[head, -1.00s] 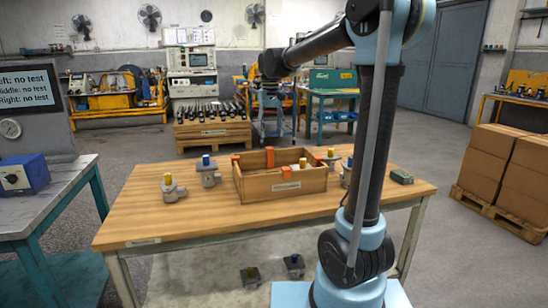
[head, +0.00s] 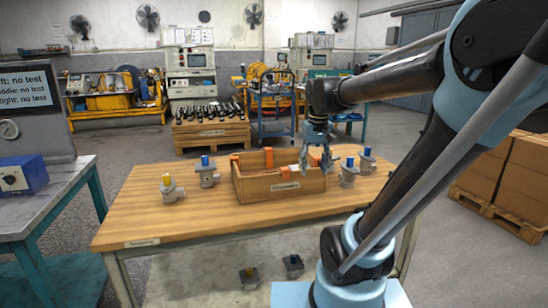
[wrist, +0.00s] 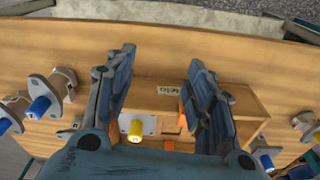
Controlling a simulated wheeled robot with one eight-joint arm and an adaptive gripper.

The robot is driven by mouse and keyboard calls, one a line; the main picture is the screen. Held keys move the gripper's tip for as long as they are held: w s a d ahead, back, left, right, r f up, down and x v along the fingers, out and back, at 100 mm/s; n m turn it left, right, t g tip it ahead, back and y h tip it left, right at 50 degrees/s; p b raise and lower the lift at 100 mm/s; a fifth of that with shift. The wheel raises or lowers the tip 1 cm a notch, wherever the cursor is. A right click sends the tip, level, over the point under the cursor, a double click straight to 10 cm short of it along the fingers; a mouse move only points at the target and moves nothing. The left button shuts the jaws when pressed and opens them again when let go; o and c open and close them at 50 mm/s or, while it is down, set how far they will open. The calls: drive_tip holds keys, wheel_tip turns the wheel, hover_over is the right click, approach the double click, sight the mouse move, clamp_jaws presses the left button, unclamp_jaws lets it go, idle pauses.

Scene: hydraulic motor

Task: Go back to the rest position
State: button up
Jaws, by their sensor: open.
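My gripper (head: 316,163) hangs pointing down over the right end of the wooden box on the table. In the wrist view its two fingers (wrist: 162,62) are spread apart, with nothing held between them. A yellow-capped motor (wrist: 135,130) sits in the box below and between the fingers in that view; in the head view the gripper mostly hides it. My arm leans to the right, its forearm reaching left to the wrist above the box. The wooden box (head: 285,190) has orange blocks at its edges.
On the table (head: 130,215), a yellow-capped motor (head: 168,188) and a blue-capped motor (head: 207,175) stand left of the box. Two blue-capped motors (head: 348,175) (head: 367,160) stand close by on the right. A bench (head: 60,200) is at left, stacked cartons (head: 520,170) at right.

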drive_tip(key=s+d+f, duration=0.2)
drive_tip(key=s+f, duration=0.4)
drive_tip(key=f, duration=0.1)
drive_tip(key=s+d+f+m+t, duration=0.1)
drive_tip(key=s+d+f, duration=0.2)
drive_tip(key=s+f, duration=0.4)
drive_tip(key=shift+s+d+f, duration=0.15)
drive_tip(key=shift+s+d, duration=0.05)
drive_tip(key=shift+d, duration=0.15)
drive_tip(key=shift+w+f, duration=0.2)
drive_tip(key=shift+w, duration=0.25)
